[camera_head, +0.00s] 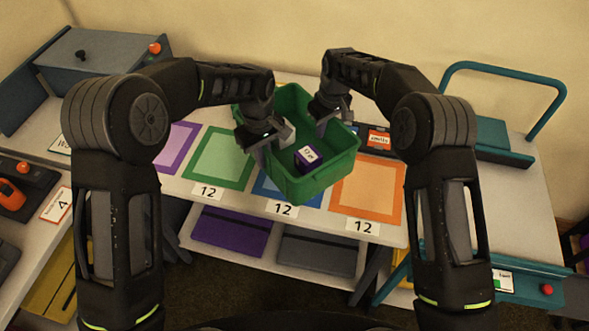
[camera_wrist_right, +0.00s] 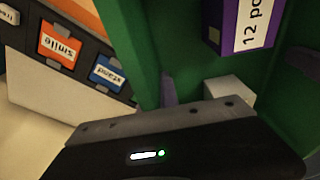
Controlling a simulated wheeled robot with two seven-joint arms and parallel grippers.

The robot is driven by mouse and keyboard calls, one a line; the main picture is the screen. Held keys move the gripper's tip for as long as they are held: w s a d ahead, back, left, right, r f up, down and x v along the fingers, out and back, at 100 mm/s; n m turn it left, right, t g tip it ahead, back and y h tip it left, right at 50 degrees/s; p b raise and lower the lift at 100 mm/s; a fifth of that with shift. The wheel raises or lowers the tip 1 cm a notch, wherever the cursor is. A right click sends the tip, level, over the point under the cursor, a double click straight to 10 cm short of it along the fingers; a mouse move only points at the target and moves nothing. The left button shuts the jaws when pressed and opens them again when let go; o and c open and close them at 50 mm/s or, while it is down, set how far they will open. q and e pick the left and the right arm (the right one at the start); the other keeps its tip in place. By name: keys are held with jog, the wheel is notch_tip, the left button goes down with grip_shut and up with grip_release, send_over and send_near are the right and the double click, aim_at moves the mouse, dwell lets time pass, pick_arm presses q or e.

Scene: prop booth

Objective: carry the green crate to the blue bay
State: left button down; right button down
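The green crate (camera_head: 335,172) is in the middle of the head view, a little turned, over the blue bay (camera_head: 262,188). It covers most of that bay; a gap beneath it is hard to judge. A purple box (camera_head: 308,157) and a white block (camera_head: 287,134) are in the crate. My left gripper (camera_head: 258,142) has its fingers about the crate's left rim. The right wrist view shows the green wall (camera_wrist_right: 130,35) and the purple box (camera_wrist_right: 240,25) close by.
A purple bay (camera_head: 180,140) and a green bay (camera_head: 218,158) lie left of the blue one, an orange bay (camera_head: 367,190) right. A teal-handled cart (camera_head: 500,140) is at right, a grey box (camera_head: 100,50) at back left.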

aim_at(265, 171)
pick_arm(q)
jog(key=shift+f, duration=0.1)
pick_arm(e)
jog(key=shift+f, duration=0.15)
